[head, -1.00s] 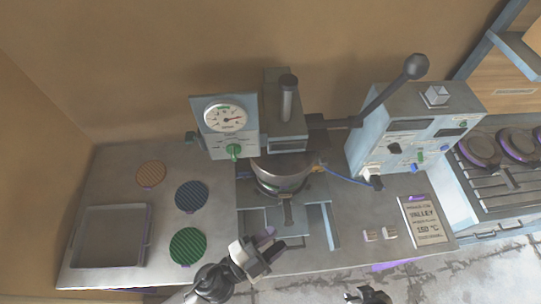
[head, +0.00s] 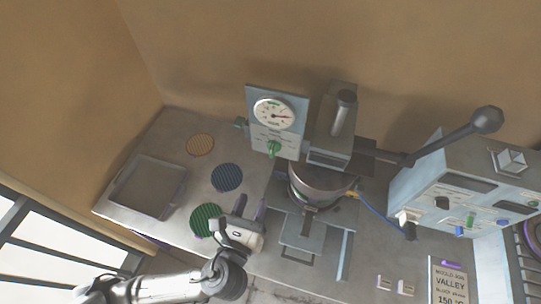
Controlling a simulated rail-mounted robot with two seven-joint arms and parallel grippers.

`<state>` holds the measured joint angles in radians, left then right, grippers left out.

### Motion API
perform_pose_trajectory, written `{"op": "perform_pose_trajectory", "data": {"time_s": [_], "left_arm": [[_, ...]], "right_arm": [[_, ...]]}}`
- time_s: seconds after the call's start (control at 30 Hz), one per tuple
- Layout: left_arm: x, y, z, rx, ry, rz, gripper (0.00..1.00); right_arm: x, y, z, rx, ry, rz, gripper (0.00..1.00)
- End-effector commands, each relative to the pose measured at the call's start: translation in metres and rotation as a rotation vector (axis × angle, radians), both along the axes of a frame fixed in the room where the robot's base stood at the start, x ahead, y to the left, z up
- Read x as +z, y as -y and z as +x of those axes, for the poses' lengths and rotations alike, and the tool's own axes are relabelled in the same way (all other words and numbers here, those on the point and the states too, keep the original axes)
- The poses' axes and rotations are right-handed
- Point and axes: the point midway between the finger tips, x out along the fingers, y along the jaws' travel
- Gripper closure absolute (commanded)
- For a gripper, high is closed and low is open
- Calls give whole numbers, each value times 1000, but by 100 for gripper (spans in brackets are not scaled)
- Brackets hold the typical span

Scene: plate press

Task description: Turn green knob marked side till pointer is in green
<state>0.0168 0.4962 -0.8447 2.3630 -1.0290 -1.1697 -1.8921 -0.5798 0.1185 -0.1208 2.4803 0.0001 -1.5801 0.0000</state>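The gauge panel (head: 292,143) stands upright on the left of the press. Its round white dial (head: 273,113) has a green band near the top; the pointer looks to be toward the right, outside that band, though it is small. A green knob (head: 274,149) sits on the panel below the dial. Another green knob (head: 241,123) sticks out at the panel's left side. My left gripper (head: 251,206) is over the front of the table, below and left of the panel, fingers apart with nothing seen between them. It is clear of both knobs. My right gripper is out of view.
The press (head: 318,178) with its long lever (head: 445,138) stands right of the panel. A control box (head: 466,190) is farther right. Orange (head: 200,145), blue (head: 227,177) and green (head: 205,220) discs and a grey tray (head: 148,187) lie at left.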

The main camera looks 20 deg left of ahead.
Motion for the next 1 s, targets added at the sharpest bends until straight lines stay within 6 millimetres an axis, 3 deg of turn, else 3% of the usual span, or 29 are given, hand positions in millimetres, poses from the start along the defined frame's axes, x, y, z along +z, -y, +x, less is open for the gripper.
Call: {"op": "perform_pose_trajectory", "data": {"time_s": [0.27,0.8,1.0], "left_arm": [[1,0,9,-2,-7,112,61],[1,-8,102,-2,-7,111,61],[0,-10,125,-3,-8,111,61]], "right_arm": [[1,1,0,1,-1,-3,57],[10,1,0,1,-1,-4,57],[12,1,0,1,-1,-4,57]]}}
